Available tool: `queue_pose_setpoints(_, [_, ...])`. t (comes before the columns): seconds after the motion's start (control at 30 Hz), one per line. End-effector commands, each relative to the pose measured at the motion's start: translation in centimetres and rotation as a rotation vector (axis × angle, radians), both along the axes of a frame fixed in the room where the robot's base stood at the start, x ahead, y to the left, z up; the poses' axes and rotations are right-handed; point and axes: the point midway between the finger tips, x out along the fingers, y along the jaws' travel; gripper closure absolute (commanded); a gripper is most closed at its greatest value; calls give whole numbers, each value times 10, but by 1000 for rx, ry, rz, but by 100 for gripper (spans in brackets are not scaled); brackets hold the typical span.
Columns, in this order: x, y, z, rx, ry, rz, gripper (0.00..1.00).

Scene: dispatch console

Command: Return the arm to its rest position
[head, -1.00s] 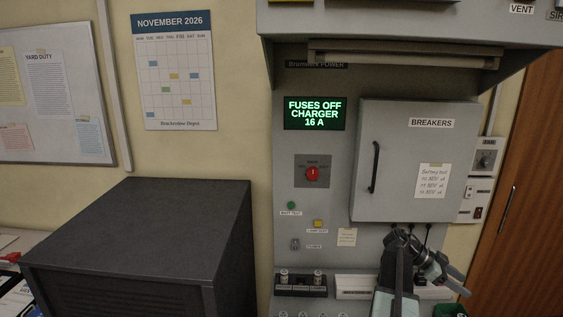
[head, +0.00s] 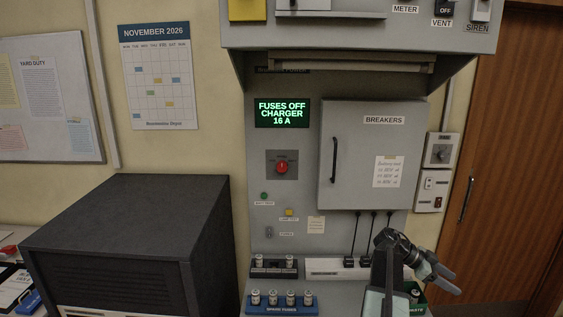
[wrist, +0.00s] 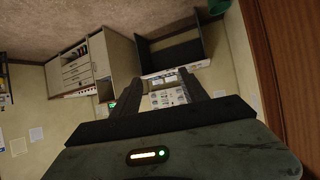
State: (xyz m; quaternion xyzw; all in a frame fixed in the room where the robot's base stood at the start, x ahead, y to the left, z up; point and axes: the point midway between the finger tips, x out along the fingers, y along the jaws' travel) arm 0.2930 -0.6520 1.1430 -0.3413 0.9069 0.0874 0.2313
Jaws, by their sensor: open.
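My gripper (head: 447,278) is at the lower right of the head view, in front of the console's right side. Its two fingers are apart and nothing shows between them. My arm rises from the bottom edge and bends to the right. In the wrist view my gripper (wrist: 170,100) points away from the camera with its fingers spread, and the room beyond looks tilted. The console (head: 262,222) stands behind my arm, with its breaker door (head: 350,150) closed. My arm hides part of the console's lower right.
A dark grey cabinet (head: 130,230) stands at the left. A blue spare-fuse rack (head: 281,309) and a fuse block (head: 273,267) are left of my arm. A green bin (head: 416,296) is partly behind my arm. A wooden door (head: 510,150) is at the right.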

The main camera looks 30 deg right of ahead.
Motion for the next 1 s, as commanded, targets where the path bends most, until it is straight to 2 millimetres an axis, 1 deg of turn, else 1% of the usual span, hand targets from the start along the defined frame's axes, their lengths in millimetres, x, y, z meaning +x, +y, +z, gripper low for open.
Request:
queue_pose_setpoints(0.07, [1,0,0,0,0,1,49])
queue_pose_setpoints(0.1, [10,7,-3,20,0,24,49])
queue_pose_setpoints(0.37, [57,41,-19,141,7,158,49])
queue_pose_setpoints(0.47, [80,60,-27,204,14,230,49])
queue_pose_setpoints(0.57, [107,84,-37,278,23,319,49])
queue_pose_setpoints(0.67, [137,115,-48,364,37,429,49])
queue_pose_setpoints(0.77, [172,157,-60,467,60,572,49])
queue_pose_setpoints(0.8, [188,179,-66,516,72,644,49])
queue_pose_setpoints(0.87, [214,218,-76,598,96,771,49])
queue_pose_setpoints(0.9, [231,248,-83,657,114,866,49])
queue_pose_setpoints(0.97, [254,296,-92,743,147,1016,49])
queue_pose_setpoints(1.0, [268,328,-97,797,170,1117,49])
